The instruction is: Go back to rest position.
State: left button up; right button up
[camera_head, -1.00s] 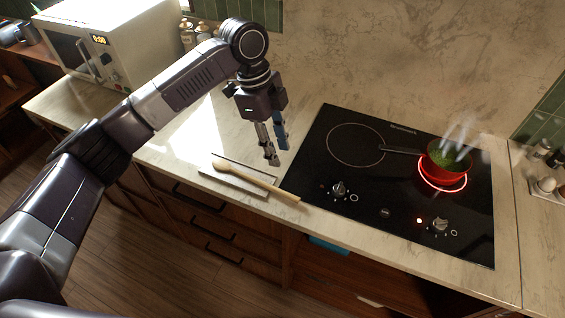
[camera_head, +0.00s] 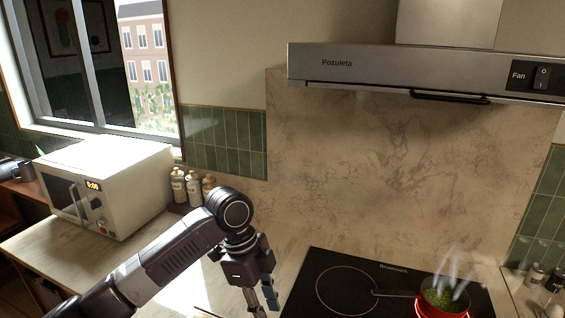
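My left arm comes in from the lower left, and my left gripper (camera_head: 262,298) points down over the counter just left of the cooktop. Its fingers show near the bottom edge, with no object seen between them; how far apart they are is hard to tell. My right gripper is out of the picture.
The black cooktop (camera_head: 312,289) carries a red pan (camera_head: 432,301) with green food, steaming above a glowing burner. A range hood (camera_head: 390,72) hangs above it. A white microwave (camera_head: 125,190) and several bottles (camera_head: 178,187) stand at the left, with bare counter (camera_head: 75,245) in front.

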pick_arm(q)
jog(key=s+d+f+n, duration=0.1)
jog(key=s+f, duration=0.1)
jog(key=f, duration=0.1)
jog(key=s+d+f+n+h, duration=0.1)
jog(key=s+f, duration=0.1)
jog(key=f, duration=0.1)
jog(key=s+d+f+n, duration=0.1)
jog(key=s+f, duration=0.2)
jog(key=shift+s+d+f+n+t+h, duration=0.1)
jog(key=shift+d+f+n+t+h, duration=0.2)
jog(key=shift+d+n+t+h, duration=0.1)
jog(key=s+a+f+n+t+y, duration=0.2)
jog(key=s+a+f+n, duration=0.2)
jog(key=s+a+n, duration=0.5)
jog(key=s+a+f+n+t+y, duration=0.2)
jog(key=s+a+f+n, duration=0.2)
jog(key=s+a+n, duration=0.5)
notch_tip(320, 180, down, 28)
jog(key=s+a+m+g+b, duration=0.2)
jog(key=m+b, duration=0.1)
jog(key=b, duration=0.1)
jog(key=s+a+f+g+b, duration=0.1)
jog(key=s+a+f+b, duration=0.2)
jog(key=s+f, duration=1.4)
notch_tip(320, 180, down, 5)
jog(key=shift+s+a+r+y, duration=0.15)
jog(key=shift+s+a+y, duration=0.05)
jog(key=shift+s+y, duration=0.1)
